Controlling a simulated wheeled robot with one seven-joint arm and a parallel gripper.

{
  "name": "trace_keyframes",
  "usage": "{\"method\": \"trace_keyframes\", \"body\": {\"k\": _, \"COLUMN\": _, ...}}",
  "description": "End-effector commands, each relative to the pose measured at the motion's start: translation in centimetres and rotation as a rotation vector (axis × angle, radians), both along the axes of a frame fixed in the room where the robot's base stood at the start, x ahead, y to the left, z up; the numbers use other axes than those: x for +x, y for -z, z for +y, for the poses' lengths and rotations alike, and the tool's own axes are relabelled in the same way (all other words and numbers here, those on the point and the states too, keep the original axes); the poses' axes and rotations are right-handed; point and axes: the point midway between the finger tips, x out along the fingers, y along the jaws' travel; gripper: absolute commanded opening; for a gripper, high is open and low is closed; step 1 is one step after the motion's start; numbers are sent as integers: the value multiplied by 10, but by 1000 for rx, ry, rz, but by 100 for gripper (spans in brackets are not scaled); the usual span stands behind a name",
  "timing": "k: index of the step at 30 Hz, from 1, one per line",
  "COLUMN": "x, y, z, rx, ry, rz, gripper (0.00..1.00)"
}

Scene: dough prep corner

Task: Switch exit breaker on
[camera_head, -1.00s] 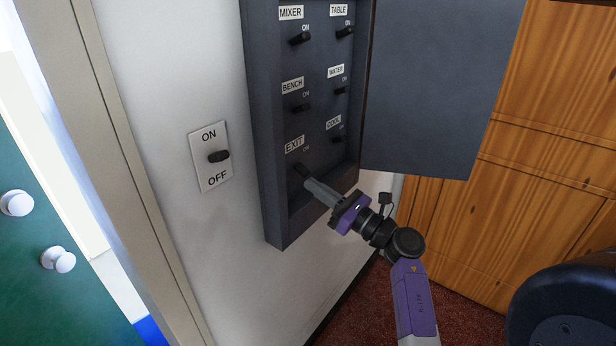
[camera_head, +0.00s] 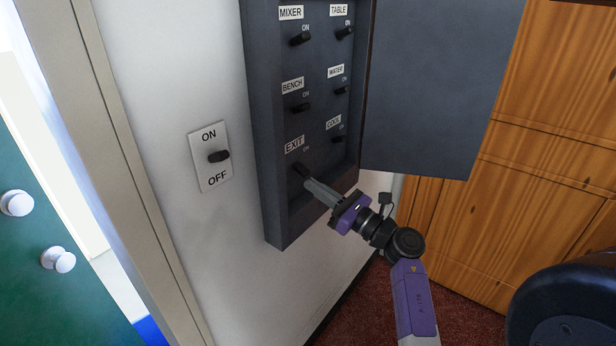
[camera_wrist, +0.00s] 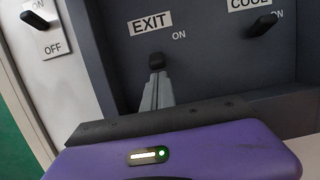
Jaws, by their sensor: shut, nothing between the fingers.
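The breaker box is dark grey, with its door open to the right. The exit breaker (camera_head: 300,170) is a small black lever under the EXIT label, at the lower left of the panel. It also shows in the wrist view (camera_wrist: 156,60), where its black end stands just beyond my fingertips. My gripper (camera_head: 308,183) is shut and empty, with its tips at the lever, touching it or very close. The fingers (camera_wrist: 157,78) hide the lower part of the lever. The ON mark (camera_wrist: 179,35) is to the right of the lever.
Other breakers sit close by: bench (camera_head: 301,107) above and cool (camera_head: 338,139) to the right. The open box door (camera_head: 430,90) hangs to the right. A separate wall switch (camera_head: 218,156) is on the left. A wooden cabinet (camera_head: 550,130) stands at the right.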

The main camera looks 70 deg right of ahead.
Motion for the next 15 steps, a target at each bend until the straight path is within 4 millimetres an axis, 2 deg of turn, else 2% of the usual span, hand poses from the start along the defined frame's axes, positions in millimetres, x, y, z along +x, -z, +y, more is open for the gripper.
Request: {"method": "trace_keyframes", "body": {"k": 15, "x": 1, "y": -13, "z": 0, "rx": 0, "ry": 0, "rz": -2, "gripper": 0}}
